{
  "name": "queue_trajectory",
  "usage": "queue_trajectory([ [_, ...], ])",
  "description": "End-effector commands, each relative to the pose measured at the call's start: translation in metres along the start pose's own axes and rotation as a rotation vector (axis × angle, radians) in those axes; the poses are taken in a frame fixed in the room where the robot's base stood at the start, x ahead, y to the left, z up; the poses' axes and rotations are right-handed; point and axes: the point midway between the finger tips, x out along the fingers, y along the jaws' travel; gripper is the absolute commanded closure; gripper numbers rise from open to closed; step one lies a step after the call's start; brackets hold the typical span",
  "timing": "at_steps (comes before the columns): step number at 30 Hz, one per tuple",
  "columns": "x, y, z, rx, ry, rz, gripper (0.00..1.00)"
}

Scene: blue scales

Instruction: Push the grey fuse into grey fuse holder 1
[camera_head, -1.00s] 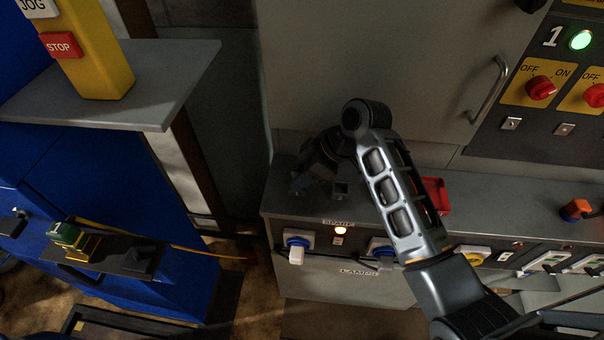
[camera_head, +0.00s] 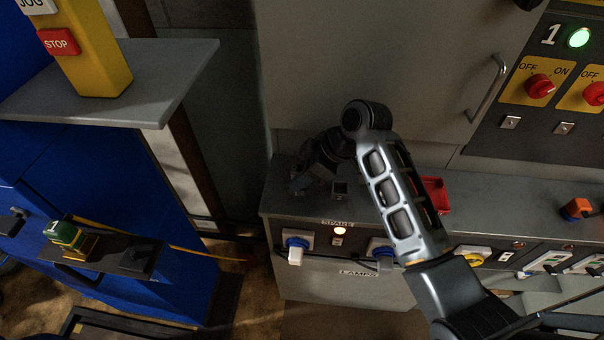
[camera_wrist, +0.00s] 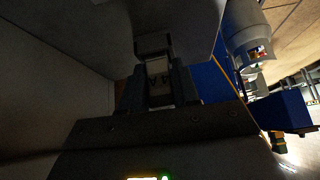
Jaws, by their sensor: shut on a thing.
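My gripper (camera_head: 302,184) is above the left end of the grey ledge, dark and partly hidden by my own wrist in the head view. In the wrist view, my gripper (camera_wrist: 160,88) is shut on a small grey piece (camera_wrist: 158,67), which looks like the grey fuse. The fuse cannot be made out in the head view. A small dark grey square socket (camera_head: 340,190) stands on the ledge just right of my gripper. It may be a fuse holder, but I cannot tell whether it is number 1. Contact between the fuse and a holder cannot be seen.
A red tray (camera_head: 435,194) sits on the ledge (camera_head: 500,196) behind my arm. An orange and black part (camera_head: 577,208) lies farther right. The panel front carries a white and blue plug (camera_head: 296,249) and a lit lamp (camera_head: 340,230). A cabinet handle (camera_head: 487,88) projects above.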

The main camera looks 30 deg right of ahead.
Motion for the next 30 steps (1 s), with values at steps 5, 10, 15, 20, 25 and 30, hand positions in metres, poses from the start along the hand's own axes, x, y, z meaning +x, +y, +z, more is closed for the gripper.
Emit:
queue_trajectory([
  [5, 0.019, -0.006, 0.016, 0.011, -0.027, -0.014, 0.67],
  [10, 0.019, -0.006, 0.016, 0.01, -0.027, -0.014, 0.51],
  [15, 0.006, -0.005, 0.015, 0.009, -0.023, -0.011, 0.45],
  [20, -0.024, -0.003, 0.013, 0.011, -0.016, -0.005, 0.4],
  [25, -0.056, -0.003, 0.007, 0.003, -0.005, 0.002, 0.4],
  [30, -0.076, -0.003, 0.003, -0.001, 0.001, 0.003, 0.4],
])
